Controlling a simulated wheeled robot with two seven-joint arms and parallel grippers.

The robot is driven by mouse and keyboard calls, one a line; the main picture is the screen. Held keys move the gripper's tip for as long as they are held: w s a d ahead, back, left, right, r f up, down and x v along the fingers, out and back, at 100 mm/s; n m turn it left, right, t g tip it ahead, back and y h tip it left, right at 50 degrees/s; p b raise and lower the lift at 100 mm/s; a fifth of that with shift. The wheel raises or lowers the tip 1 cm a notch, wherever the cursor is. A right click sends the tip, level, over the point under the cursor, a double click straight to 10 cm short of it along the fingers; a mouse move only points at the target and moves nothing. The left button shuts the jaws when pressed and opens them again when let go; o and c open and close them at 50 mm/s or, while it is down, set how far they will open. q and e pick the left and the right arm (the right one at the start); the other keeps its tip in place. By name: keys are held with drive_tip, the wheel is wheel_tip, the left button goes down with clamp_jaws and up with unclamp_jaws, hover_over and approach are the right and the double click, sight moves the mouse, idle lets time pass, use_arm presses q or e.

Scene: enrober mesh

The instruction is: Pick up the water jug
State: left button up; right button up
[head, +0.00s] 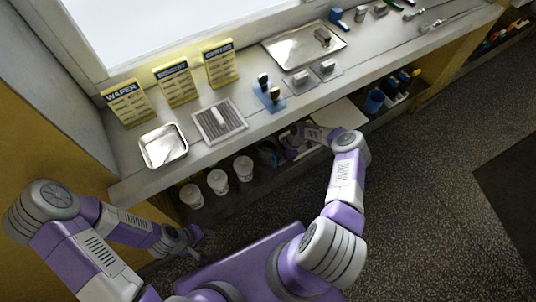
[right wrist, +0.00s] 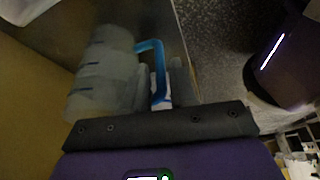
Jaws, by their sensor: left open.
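The water jug (right wrist: 104,72) is a pale, translucent ribbed body with a blue handle (right wrist: 158,65). In the right wrist view it lies just ahead of my right gripper (right wrist: 163,85). The handle runs between the two grey fingers; whether they press on it is unclear. In the head view my right gripper (head: 292,142) reaches under the counter, and a dark blue part beside it, likely the jug (head: 268,152), is mostly in shadow. My left gripper (head: 190,241) is open and empty, low in front of the shelf, away from the jug.
White tubs (head: 218,181) stand on the lower shelf left of the jug. Blue bottles (head: 375,101) stand on it further right. The counter (head: 250,150) above holds a metal tray (head: 163,145), a mesh rack (head: 218,121) and yellow signs (head: 176,82). The floor at right is clear.

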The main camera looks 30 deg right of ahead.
drive_tip(key=x, duration=0.3)
drive_tip(key=shift+b, duration=0.35)
drive_tip(key=shift+c, duration=0.3)
clamp_jaws()
drive_tip(key=shift+w+r, duration=0.1)
drive_tip(key=shift+w, duration=0.05)
idle(0.6)
